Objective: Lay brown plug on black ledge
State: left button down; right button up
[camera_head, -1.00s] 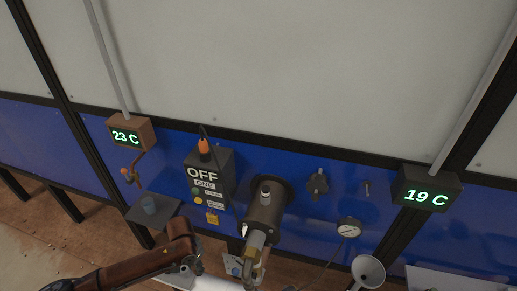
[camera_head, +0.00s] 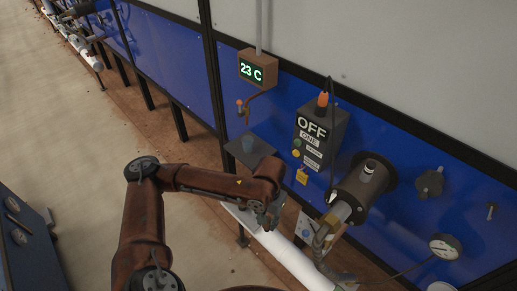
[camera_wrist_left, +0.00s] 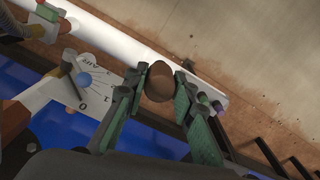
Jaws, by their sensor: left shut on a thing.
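In the head view my left gripper (camera_head: 266,212) is below and slightly right of the black ledge (camera_head: 262,151), apart from it. The ledge juts from the blue wall under the 23 C display and bears a small blue-grey round piece (camera_head: 248,143). In the left wrist view my left gripper (camera_wrist_left: 158,88), with green pads, is shut on the brown plug (camera_wrist_left: 159,80), a rounded dark brown piece between its fingertips. In the head view I cannot make out the plug at the gripper. My right gripper is not in view.
A white pipe (camera_head: 283,257) runs low along the wall, just beyond the gripper. A small-handled copper tap (camera_head: 252,104) hangs above the ledge.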

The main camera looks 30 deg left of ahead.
aim_at(254, 159)
jog(key=k, duration=0.35)
jog(key=u, duration=2.2)
jog(key=i, duration=1.95)
jog(key=z, duration=3.2)
